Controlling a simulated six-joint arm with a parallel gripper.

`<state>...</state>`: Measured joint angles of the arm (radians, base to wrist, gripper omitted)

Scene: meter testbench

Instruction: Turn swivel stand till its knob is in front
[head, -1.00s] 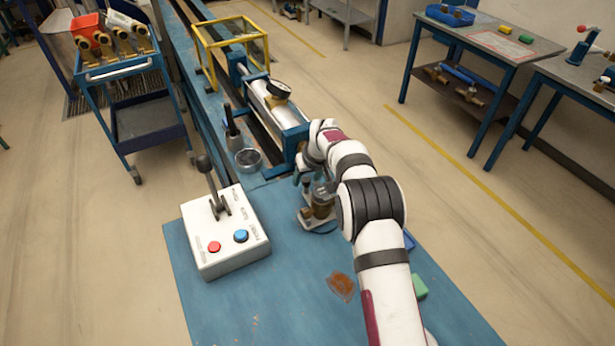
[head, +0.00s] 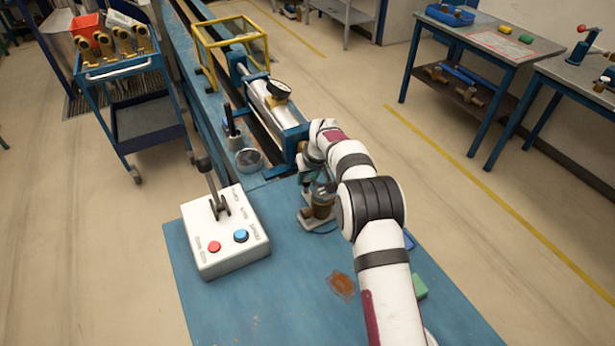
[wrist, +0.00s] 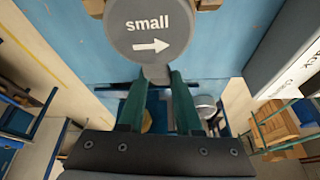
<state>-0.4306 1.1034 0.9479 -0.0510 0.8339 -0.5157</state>
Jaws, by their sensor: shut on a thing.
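The swivel stand (head: 318,224) is on the blue bench top beside my forearm, with a brown body on its pale base. My arm hides part of it. In the wrist view, a round grey disc (wrist: 150,28) marked "small" with an arrow shows at the top. A short grey knob (wrist: 157,74) juts from its near edge. My gripper (wrist: 158,80) has its two green fingers on either side of this knob, shut on it. In the head view my gripper (head: 307,178) is at the far side of the stand, small and partly hidden.
A white control box (head: 222,235) with a lever and red and blue buttons stands left of the stand. A metal cup (head: 249,160) and the pipe rig (head: 270,105) are behind. A green block (head: 419,287) lies at right, partly behind my arm.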

